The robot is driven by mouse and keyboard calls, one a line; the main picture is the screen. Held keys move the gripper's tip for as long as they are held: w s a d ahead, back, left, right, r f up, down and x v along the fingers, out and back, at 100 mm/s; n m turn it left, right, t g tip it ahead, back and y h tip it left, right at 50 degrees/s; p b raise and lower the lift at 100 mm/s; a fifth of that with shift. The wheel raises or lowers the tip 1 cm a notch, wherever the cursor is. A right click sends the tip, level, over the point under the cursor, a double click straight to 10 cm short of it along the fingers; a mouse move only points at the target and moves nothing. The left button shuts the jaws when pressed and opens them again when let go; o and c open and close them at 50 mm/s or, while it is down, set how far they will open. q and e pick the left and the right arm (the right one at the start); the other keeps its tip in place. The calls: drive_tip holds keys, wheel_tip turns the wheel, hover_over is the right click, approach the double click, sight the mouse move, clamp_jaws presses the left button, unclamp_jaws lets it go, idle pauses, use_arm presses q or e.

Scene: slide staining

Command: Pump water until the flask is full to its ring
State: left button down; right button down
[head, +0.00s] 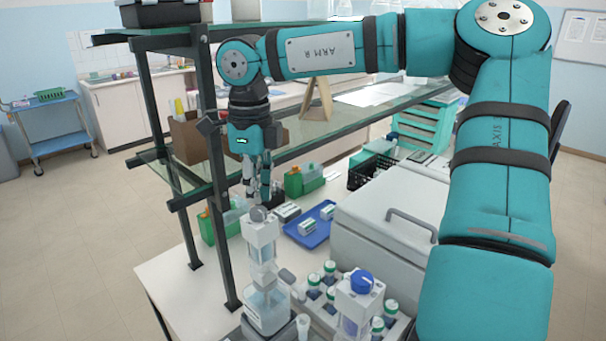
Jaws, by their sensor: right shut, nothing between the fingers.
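My right gripper (258,194) hangs from the arm, fingers pointing down and shut with nothing held. Its tips are just above the grey round knob (258,214) of a white pump-like device (261,238). I cannot tell whether they touch it. Below the device is a clear vessel (267,304) with pale liquid, probably the flask; its ring and exact water level are too small to make out. My left gripper is not in view.
A blue-capped bottle (360,283) and a rack of several green-capped bottles (330,270) stand to the right. A blue tray (306,234) with small boxes lies behind. A large white lidded box (385,215) and a glass shelf (330,130) limit room.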

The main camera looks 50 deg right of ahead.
drive_tip(key=shift+r+p, duration=1.85)
drive_tip(key=shift+r, duration=0.75)
drive_tip(key=shift+f, duration=0.1)
